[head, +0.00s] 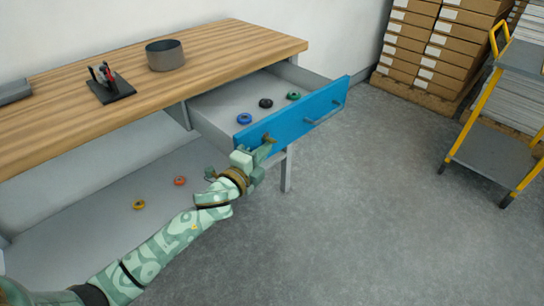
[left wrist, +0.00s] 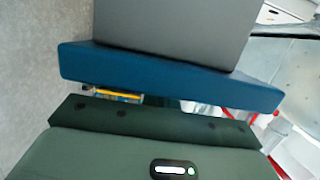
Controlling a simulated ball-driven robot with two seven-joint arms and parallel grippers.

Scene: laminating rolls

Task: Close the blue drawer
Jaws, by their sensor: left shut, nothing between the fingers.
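The blue drawer (head: 292,119) is pulled out from under the wooden workbench. Its blue front has a grey bar handle (head: 327,115). Inside lie a blue ring (head: 244,118), a black ring (head: 266,103) and a green ring (head: 293,95). My left gripper (head: 267,143) is shut and empty, at the left part of the drawer front; I cannot tell whether it touches. In the left wrist view the blue front (left wrist: 165,75) runs across just beyond my gripper body, with the grey drawer behind it. My right gripper is not in view.
The wooden benchtop (head: 215,50) holds a grey round container (head: 165,55) and a black stand (head: 110,88). An orange ring (head: 180,181) and a yellow ring (head: 139,204) lie on the surface below. Stacked boxes (head: 435,45) and a yellow-framed cart (head: 492,150) stand right. The floor between is clear.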

